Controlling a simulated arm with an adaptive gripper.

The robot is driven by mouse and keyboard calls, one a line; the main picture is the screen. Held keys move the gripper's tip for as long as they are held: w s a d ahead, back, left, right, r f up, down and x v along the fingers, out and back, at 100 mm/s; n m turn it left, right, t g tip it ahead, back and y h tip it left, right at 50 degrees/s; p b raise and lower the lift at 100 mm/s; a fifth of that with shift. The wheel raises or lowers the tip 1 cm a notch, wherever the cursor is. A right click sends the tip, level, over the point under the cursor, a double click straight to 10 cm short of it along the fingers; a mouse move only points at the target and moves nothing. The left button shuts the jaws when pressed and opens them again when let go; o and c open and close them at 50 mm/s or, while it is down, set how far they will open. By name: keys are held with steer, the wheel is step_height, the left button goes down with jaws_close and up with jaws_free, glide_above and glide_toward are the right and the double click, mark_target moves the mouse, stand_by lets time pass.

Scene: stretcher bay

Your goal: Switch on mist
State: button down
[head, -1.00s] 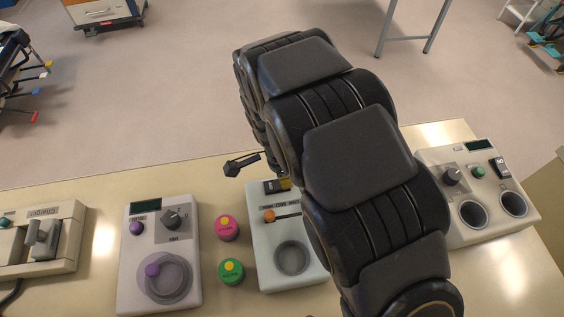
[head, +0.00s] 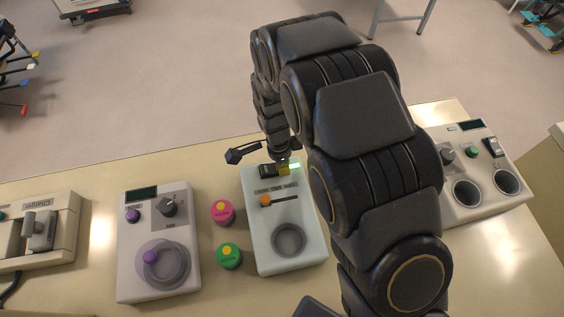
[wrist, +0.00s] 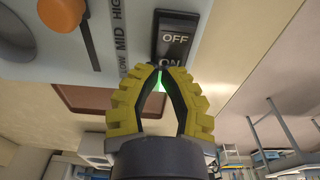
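The pale green device (head: 257,235) stands on the bench with an orange slider knob (head: 265,201) and a round well. Its black rocker switch (head: 268,171) is at its far edge. In the wrist view the switch (wrist: 174,35) reads OFF and ON, beside the LOW, MID, HIGH slider scale. My gripper (wrist: 162,69) has its yellow fingertips together at the ON end, empty, touching or very close to it. A green light (head: 295,165) glows beside the switch; green also shows between my fingers in the wrist view. The fingers partly hide the ON end.
A two-well device (head: 470,185) stands at right, past my arm.

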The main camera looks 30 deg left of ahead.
steer(key=shift+r, duration=0.8)
step_height(320, 180, up, 14)
steer(key=w+d, duration=0.1)
steer(key=shift+w+d, duration=0.25)
steer(key=shift+w, duration=0.05)
steer(key=shift+f, duration=0.1)
